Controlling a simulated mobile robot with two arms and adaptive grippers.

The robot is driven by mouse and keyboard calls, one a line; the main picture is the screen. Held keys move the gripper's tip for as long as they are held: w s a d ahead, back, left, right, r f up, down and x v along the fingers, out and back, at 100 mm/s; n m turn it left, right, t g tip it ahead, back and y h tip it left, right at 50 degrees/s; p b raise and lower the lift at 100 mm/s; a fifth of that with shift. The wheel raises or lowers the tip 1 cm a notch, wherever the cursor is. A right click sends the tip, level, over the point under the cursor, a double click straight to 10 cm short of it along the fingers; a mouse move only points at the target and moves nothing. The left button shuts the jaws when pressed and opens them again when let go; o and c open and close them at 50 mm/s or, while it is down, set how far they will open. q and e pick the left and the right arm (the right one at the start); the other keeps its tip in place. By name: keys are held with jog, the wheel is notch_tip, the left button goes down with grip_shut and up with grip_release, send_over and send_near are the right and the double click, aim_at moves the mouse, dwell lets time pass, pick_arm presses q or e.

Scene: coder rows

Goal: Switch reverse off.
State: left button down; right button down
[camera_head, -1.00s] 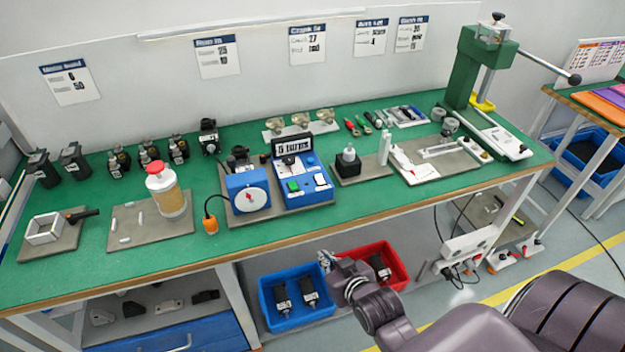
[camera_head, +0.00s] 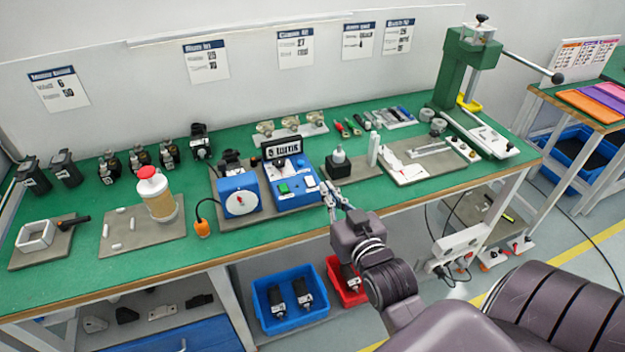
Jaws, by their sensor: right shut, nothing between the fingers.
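A blue control box (camera_head: 295,186) stands on a grey mat on the green bench. It has a green button (camera_head: 283,188), a white switch plate (camera_head: 310,181) at its front right and a black display (camera_head: 281,147) reading a number of turns. I cannot read the switch's label or tell its position. A blue dial unit (camera_head: 239,197) with a white face and red pointer stands to its left. My left gripper is out of view.
A black block with a white-topped part (camera_head: 313,166) stands right of the box. A glue-coloured jar (camera_head: 157,195) stands further left. Blue (camera_head: 262,322) and red bins sit below the bench.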

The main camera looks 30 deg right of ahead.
jog(key=p, duration=0.1)
send_over(313, 187)
jog(key=shift+f, duration=0.75)
notch_tip(313, 187, down, 3)
jog(key=shift+r, duration=0.1)
jog(key=shift+f, duration=0.45)
